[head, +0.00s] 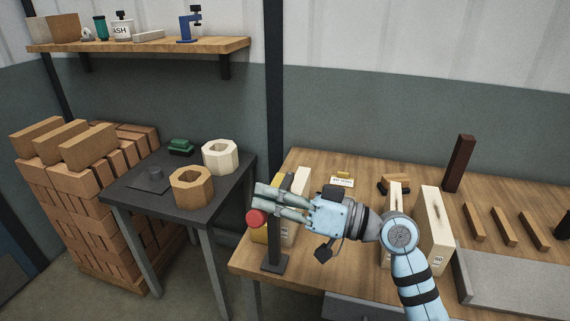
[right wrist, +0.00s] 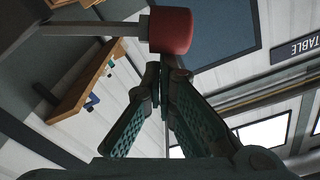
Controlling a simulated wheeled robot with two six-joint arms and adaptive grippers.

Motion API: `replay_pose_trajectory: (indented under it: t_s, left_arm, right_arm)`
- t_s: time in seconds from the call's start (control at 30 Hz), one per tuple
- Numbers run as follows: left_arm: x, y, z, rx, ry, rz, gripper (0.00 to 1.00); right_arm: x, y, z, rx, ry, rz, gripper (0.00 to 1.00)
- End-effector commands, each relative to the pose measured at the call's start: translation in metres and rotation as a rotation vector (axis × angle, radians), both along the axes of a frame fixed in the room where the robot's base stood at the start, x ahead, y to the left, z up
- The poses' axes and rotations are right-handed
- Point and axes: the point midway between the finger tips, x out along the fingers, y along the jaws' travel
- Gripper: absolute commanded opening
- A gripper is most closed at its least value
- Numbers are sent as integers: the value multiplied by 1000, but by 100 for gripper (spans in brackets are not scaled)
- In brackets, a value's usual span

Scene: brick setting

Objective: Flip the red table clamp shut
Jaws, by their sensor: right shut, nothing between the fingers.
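The table clamp stands at the left front corner of the wooden workbench. Its dark upright (head: 274,240) rises from a flat base plate, and its red knob (head: 256,218) hangs out at the left. In the right wrist view the red knob (right wrist: 171,32) sits on the end of a grey bar (right wrist: 92,29). My right gripper (head: 260,198) reaches in from the right, across the top of the clamp, and hides part of it. Its fingers are shut and empty, with the tips (right wrist: 163,66) close by the knob. Whether they touch it I cannot tell. My left gripper is not in view.
Pale blocks (head: 434,228) stand on the workbench (head: 335,258) behind and right of the clamp. A dark red-brown post (head: 459,163) stands farther back. Left of the bench is a dark side table (head: 135,197) with two octagonal rings. Bricks (head: 75,190) are stacked beyond it.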

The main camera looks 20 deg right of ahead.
Motion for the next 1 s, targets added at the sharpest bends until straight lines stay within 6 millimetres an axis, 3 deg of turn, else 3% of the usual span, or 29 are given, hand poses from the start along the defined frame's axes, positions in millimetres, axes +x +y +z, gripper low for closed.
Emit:
replay_pose_trajectory:
  t_s: [0.33, 0.57, 0.8, 1.0]
  left_arm:
    - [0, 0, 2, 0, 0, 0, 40]
    - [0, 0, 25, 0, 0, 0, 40]
    - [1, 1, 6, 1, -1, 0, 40]
    - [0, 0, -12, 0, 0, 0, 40]
  right_arm:
    - [0, -1, 1, -2, 5, 0, 0]
    - [13, -7, 35, -1, 1, -9, 0]
    - [-17, -54, 24, -12, 6, -17, 0]
    - [-38, -83, 21, -6, 2, -15, 0]
